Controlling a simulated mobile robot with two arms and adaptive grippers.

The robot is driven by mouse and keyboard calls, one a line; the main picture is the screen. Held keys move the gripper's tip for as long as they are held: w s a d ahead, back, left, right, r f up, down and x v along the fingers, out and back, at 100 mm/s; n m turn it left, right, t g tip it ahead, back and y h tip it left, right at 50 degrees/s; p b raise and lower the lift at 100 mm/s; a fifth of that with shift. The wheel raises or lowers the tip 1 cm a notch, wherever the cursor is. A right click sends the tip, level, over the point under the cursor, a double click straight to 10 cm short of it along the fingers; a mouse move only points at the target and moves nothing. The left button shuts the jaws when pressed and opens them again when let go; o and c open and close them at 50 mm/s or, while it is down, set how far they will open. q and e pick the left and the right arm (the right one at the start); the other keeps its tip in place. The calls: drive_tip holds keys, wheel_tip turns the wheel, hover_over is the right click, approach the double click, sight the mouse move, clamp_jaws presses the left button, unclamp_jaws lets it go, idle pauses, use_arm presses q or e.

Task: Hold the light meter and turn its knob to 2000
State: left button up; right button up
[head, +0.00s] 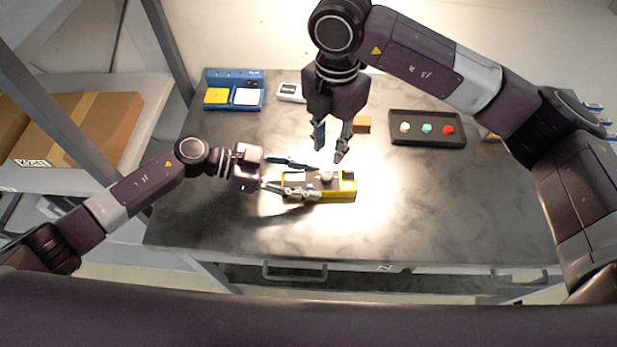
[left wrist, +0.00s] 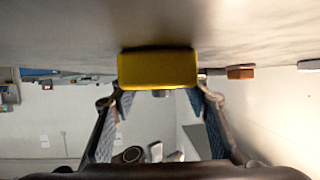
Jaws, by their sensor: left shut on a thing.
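The light meter (head: 347,187), a yellow-edged device with a dark face, lies on the dark table at the middle. Its pale round knob (head: 326,175) faces up; the knob's setting is too small to read. My left gripper (head: 306,181) comes from the left and is shut on the meter's left end, one finger on each long side. In the left wrist view the meter's yellow end (left wrist: 158,69) sits between the fingertips (left wrist: 158,92). My right gripper (head: 330,152) points down, open and empty, above and just behind the knob, apparently not touching it.
A blue unit with yellow and white pads (head: 234,74) stands at the back left, beside a white device (head: 289,93). An orange-brown block (head: 362,125) lies behind the meter. A black tray (head: 427,141) with white, teal and red pieces is at the right. The table's front is clear.

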sight(327, 176)
wheel_tip(327, 176, down, 10)
drive_tip(key=n, duration=3.3)
drive_tip(key=shift+r, duration=0.1)
